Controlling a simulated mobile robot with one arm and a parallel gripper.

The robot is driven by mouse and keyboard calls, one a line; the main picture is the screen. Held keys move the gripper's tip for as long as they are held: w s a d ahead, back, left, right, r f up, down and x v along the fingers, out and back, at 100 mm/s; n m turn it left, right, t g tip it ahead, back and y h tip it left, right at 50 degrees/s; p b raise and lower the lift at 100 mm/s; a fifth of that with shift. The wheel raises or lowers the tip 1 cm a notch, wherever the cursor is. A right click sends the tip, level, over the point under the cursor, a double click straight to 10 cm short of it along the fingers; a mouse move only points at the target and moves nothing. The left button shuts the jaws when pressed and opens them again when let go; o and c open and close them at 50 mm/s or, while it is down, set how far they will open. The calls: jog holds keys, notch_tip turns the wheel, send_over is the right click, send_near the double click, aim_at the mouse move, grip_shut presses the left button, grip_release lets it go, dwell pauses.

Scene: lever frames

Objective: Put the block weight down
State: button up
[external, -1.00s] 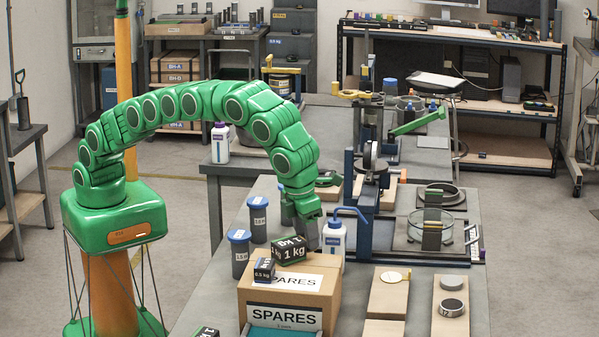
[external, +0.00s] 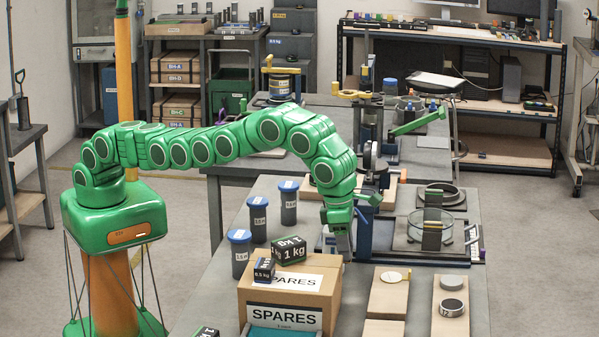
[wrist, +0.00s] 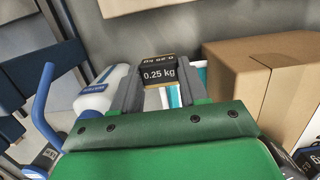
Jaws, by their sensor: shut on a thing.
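My gripper (external: 342,252) points down just right of the back right part of the SPARES box (external: 328,285). In the wrist view my gripper (wrist: 158,84) is shut on a dark block weight marked 0.25 kg (wrist: 158,75), held between the two grey fingers. The block cannot be made out in the external view. Whether it touches anything below is not clear. A 1 kg block (external: 291,251) and a 0.5 kg block (external: 264,270) rest on top of the box.
A white squeeze bottle (wrist: 100,95) is close left of the fingers in the wrist view, and a cardboard box (wrist: 270,85) is on the right. Blue-lidded jars (external: 239,255) stand left of the box. Wooden boards (external: 388,298) with discs lie to its right.

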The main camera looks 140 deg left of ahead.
aim_at(347, 290)
jog(key=shift+a+f, duration=0.15)
jog(key=shift+f, duration=3.85)
jog(key=shift+f, duration=0.15)
jog(key=o, duration=1.2)
jog(key=shift+o, duration=0.2)
